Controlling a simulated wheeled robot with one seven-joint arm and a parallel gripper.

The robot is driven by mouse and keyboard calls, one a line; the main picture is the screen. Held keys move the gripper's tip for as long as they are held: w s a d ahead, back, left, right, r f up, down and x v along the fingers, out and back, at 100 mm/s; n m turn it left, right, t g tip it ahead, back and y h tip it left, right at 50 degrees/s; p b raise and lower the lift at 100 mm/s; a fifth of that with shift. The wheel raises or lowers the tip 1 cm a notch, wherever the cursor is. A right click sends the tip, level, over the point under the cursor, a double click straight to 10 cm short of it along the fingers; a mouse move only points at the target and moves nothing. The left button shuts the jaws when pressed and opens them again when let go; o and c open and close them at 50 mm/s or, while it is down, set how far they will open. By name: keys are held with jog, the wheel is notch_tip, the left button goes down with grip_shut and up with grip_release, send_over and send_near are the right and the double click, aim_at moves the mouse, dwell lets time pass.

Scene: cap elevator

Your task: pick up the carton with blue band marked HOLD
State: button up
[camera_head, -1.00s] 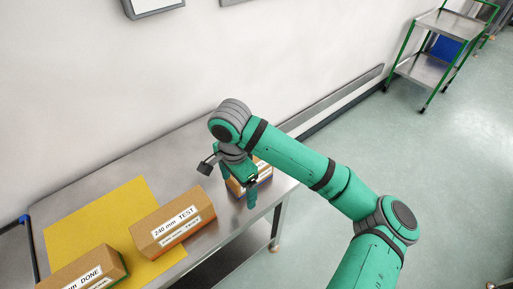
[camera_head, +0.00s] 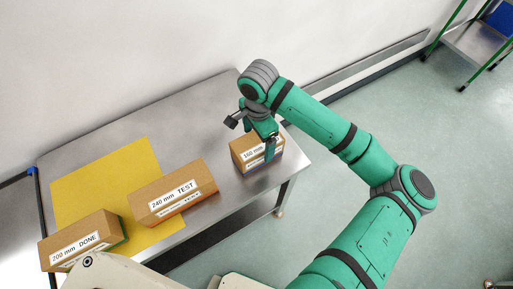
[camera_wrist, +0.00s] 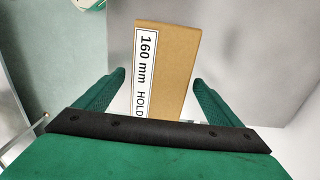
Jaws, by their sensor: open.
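The HOLD carton (camera_head: 242,146) is a brown box with a white label and a blue band low on its side. It stands near the right end of the steel table. In the wrist view its top (camera_wrist: 178,70), labelled "160 mm HOLD", lies between my fingers. My gripper (camera_head: 268,155) is at the carton, with one finger in front of its near side; the other finger is hidden in the head view. In the wrist view my gripper (camera_wrist: 160,85) is open, with a finger on each side of the carton and gaps showing.
A carton marked 240 mm TEST (camera_head: 175,193), with an orange band, stands partly on the yellow mat (camera_head: 105,180). A carton marked 200 mm DONE (camera_head: 85,240), with a green band, stands at the mat's front left. The steel table (camera_head: 190,115) is bare behind the HOLD carton.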

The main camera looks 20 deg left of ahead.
aim_at(247, 152)
notch_tip(247, 152, down, 5)
jog(key=shift+s+a+f, duration=0.1)
dwell(0.3)
jog(key=c, duration=1.5)
jog(key=shift+c, duration=0.2)
jog(key=shift+r, duration=0.7)
jog(key=s+r, duration=0.1)
jog(key=r, duration=0.1)
jog(key=s+a+r, duration=0.1)
jog(key=s+r, duration=0.1)
jog(key=r, duration=0.1)
jog(key=s+r, duration=0.1)
jog(key=r, duration=0.1)
jog(key=shift+s+a+r, duration=0.2)
jog(key=shift+s+r, duration=0.2)
jog(key=s+a+r, duration=0.2)
jog(key=s+r, duration=0.2)
jog(key=s, duration=0.4)
jog(key=shift+s+a, duration=0.15)
jog(key=shift+s, duration=0.1)
